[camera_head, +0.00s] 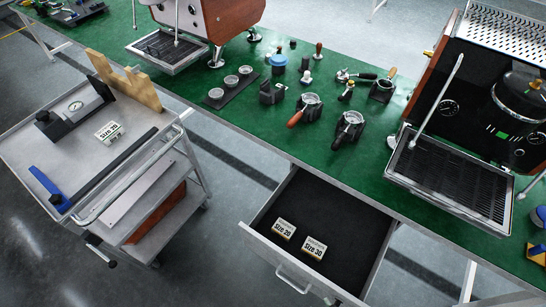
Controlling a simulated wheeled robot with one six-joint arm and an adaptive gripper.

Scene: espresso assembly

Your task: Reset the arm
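My gripper is not in view, and I cannot make out any part of my arm in the head view. The task names no other object.
Espresso machines stand on the bench at the right (490,110) and top left (205,20). Portafilters (309,103), small cups and tools stand between them. A metal cart (65,150) at left carries a gauge block, another labelled box and a wooden stand. The open drawer juts out.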

